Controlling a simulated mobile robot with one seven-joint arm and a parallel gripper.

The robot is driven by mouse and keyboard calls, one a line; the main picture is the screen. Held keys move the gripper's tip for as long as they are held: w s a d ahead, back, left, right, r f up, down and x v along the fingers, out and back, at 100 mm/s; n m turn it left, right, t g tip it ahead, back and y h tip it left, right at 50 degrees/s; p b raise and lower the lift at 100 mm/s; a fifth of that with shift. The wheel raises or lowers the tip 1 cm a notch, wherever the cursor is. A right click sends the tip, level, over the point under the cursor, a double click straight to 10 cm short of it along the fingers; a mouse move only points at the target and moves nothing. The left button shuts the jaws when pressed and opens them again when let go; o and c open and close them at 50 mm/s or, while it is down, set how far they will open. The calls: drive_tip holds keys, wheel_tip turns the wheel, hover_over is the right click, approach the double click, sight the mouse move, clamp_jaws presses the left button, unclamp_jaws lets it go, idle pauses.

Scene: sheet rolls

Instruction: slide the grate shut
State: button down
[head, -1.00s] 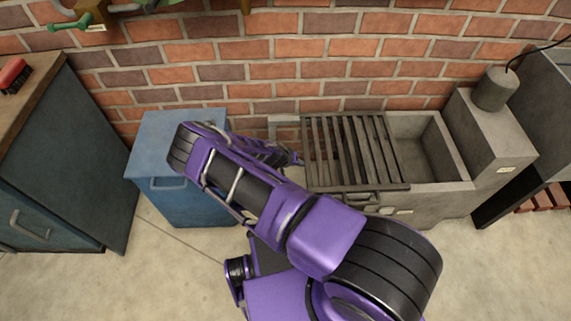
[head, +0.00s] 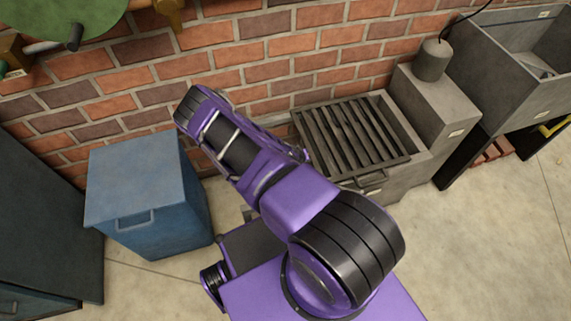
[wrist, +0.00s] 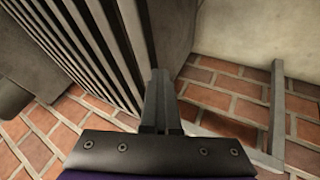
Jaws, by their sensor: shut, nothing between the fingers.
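The grate (head: 350,132) is a dark slatted metal panel lying over the top of the grey concrete trough (head: 408,172). A narrow strip of the trough's interior (head: 401,122) shows open along the grate's right side. In the wrist view the slats of the grate (wrist: 88,45) fill the upper left. My gripper (wrist: 158,78) is shut and empty, with its fingers right beside the grate's edge bar; contact looks likely but is not certain. In the head view my arm hides most of my gripper, near the grate's left edge.
A blue cabinet (head: 140,190) stands left of my arm. A concrete block with a grey cylinder (head: 432,62) adjoins the trough's right end. A grey sink unit (head: 510,75) stands farther right. The brick wall (head: 275,45) is close behind.

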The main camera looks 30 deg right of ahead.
sight(331, 154)
drive_tip(key=d, duration=0.2)
drive_tip(key=s+d, duration=0.1)
drive_tip(key=d, duration=0.2)
drive_tip(key=s+d+b, duration=0.1)
drive_tip(key=d, duration=0.2)
drive_tip(key=shift+d+f, duration=0.1)
drive_tip(key=shift+d, duration=0.05)
drive_tip(key=shift+s+d, duration=0.2)
drive_tip(key=shift+d, duration=0.35)
drive_tip(key=shift+d, duration=0.1)
